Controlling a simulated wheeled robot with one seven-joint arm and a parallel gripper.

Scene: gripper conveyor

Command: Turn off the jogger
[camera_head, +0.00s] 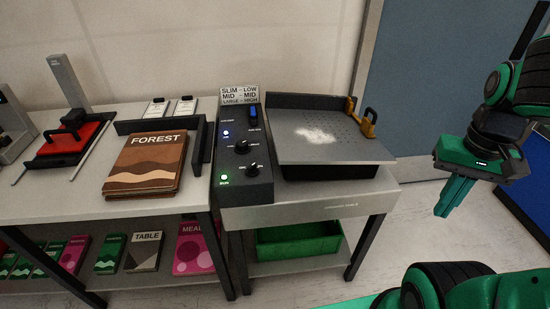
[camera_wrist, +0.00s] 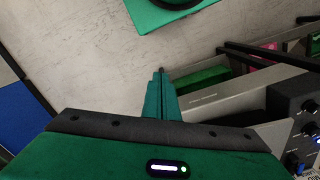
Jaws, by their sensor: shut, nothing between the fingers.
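The jogger (camera_head: 333,136) stands on a grey table, with a slightly tilted perforated metal tray and a white patch on it. Its dark control panel (camera_head: 240,160) is on the left, with a blue rocker switch at the top, two black knobs, a lit blue light and a lit green RUN light. Part of the panel also shows at the right edge of the wrist view (camera_wrist: 297,115). My green gripper (camera_head: 455,196) is shut and empty, in the air to the right of the jogger, fingers pointing down, apart from everything. It also shows in the wrist view (camera_wrist: 160,82).
A stack of FOREST books (camera_head: 148,165) lies on the left table, beside a black corner guide. A red-plated press (camera_head: 70,140) stands farther left. A green bin (camera_head: 299,247) sits under the jogger. A yellow clamp (camera_head: 369,123) rises at the tray's right edge.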

